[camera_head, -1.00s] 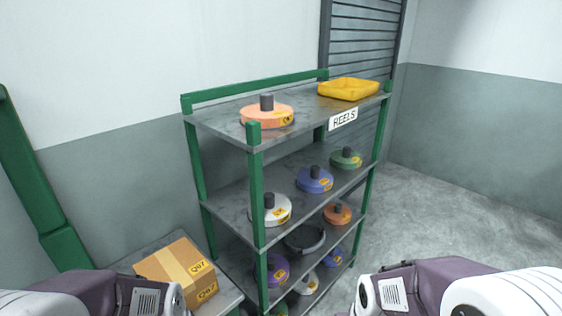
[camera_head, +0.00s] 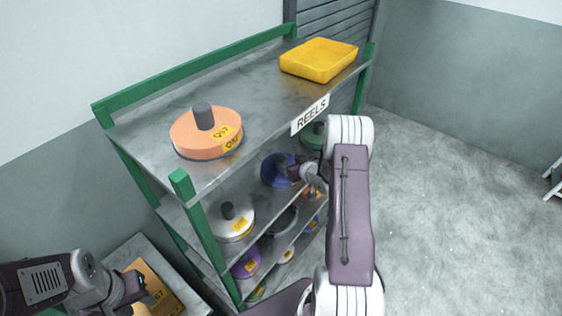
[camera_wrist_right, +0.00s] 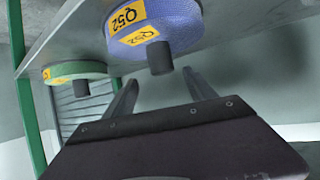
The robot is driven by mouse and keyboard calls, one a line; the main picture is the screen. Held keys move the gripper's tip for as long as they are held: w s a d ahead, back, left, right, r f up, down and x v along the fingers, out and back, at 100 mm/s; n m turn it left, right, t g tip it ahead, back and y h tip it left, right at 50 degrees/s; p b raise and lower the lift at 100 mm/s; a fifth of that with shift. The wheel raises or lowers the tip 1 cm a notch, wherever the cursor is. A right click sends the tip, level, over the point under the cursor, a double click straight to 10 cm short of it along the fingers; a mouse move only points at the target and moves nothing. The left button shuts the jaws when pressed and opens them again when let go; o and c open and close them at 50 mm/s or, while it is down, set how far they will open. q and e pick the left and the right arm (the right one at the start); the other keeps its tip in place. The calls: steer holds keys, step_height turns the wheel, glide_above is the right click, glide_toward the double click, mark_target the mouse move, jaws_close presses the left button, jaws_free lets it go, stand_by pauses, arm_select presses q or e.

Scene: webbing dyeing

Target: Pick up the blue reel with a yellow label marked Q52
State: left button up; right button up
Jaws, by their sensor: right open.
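The blue reel (camera_head: 275,171) lies on the middle shelf, partly hidden by my right gripper (camera_head: 298,173). In the right wrist view the blue reel (camera_wrist_right: 180,20) appears upside down, with a dark central knob (camera_wrist_right: 160,58) and yellow labels marked Q52. My right gripper (camera_wrist_right: 160,82) is open and empty, its two fingers pointing toward the knob. The knob appears between the fingertip directions, not gripped. My left gripper (camera_head: 140,290) is low at the left, by the cardboard box; its jaw opening is unclear.
The grey shelf rack (camera_head: 262,92) has green posts. An orange reel (camera_head: 207,138) and yellow tray (camera_head: 319,60) are on top. A white reel (camera_head: 232,222) and green reel (camera_head: 312,137) flank the blue one. A cardboard box (camera_head: 165,292) stands lower left.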

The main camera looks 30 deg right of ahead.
mark_target(283, 160)
steer(key=p+x, duration=0.1)
steer(key=x, duration=0.3)
steer(key=shift+w+f, duration=0.2)
steer(key=shift+w+a+p, duration=0.15)
steer(key=shift+w+p, duration=0.2)
steer(key=p+x, duration=0.1)
steer(key=x, duration=0.3)
steer(key=shift+s+f, duration=0.1)
steer(key=shift+f, duration=0.05)
steer(key=shift+w+f, duration=0.2)
steer(key=shift+w, duration=0.05)
steer(key=shift+s, duration=0.1)
steer(key=c, duration=0.3)
steer(key=shift+r, duration=0.15)
jaws_close()
